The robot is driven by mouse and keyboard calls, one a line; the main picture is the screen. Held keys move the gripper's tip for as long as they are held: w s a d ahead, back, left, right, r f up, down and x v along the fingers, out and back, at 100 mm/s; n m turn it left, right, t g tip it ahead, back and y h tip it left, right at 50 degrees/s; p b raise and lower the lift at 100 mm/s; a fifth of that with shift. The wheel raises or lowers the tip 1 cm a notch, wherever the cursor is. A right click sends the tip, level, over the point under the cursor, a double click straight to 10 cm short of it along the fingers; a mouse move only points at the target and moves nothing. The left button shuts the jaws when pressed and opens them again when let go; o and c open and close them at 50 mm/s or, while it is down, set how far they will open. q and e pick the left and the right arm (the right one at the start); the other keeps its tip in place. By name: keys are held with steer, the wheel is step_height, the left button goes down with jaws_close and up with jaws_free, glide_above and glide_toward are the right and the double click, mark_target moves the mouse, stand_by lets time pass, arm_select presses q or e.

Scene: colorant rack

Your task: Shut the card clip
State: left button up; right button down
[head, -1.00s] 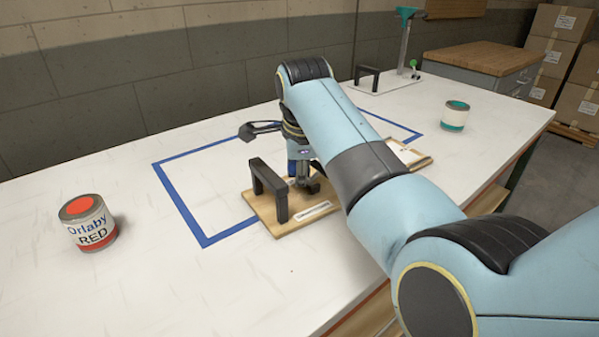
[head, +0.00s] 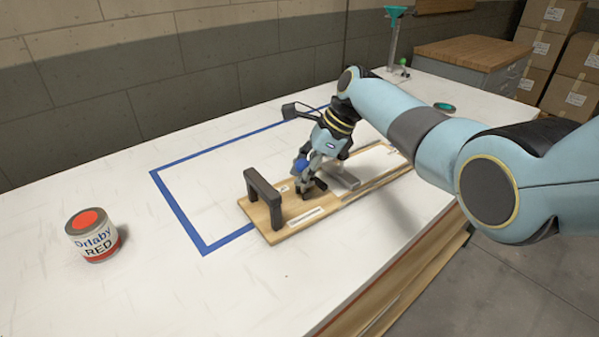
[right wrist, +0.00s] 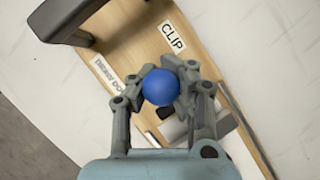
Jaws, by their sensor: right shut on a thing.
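The card clip has a blue ball knob (head: 300,166) and a grey metal bar (head: 342,176) on a wooden board (head: 275,236) on the white table. In the right wrist view the blue knob (right wrist: 160,87) sits between the fingers, near the board's "CLIP" label (right wrist: 172,37). My right gripper (head: 305,186) is tilted low over the board and shut on the knob. It also shows in the right wrist view (right wrist: 162,95). The fingers hide the lever under the knob, and the clip's jaw is hard to make out. My left gripper is not in view.
A dark handle (head: 262,191) stands on the board's left end, close to my right gripper. A red paint can (head: 92,236) stands at the left, and a teal-lidded can (head: 444,107) is partly hidden behind my arm. A blue taped outline (head: 177,205) marks the table, with free room inside.

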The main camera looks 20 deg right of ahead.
steer(key=shift+d+f+y, duration=0.1)
steer(key=shift+f+y, duration=0.05)
steer(key=shift+y, duration=0.15)
steer(key=c, duration=1.1)
jaws_free()
steer(key=v, duration=1.2)
steer(key=shift+w, duration=0.1)
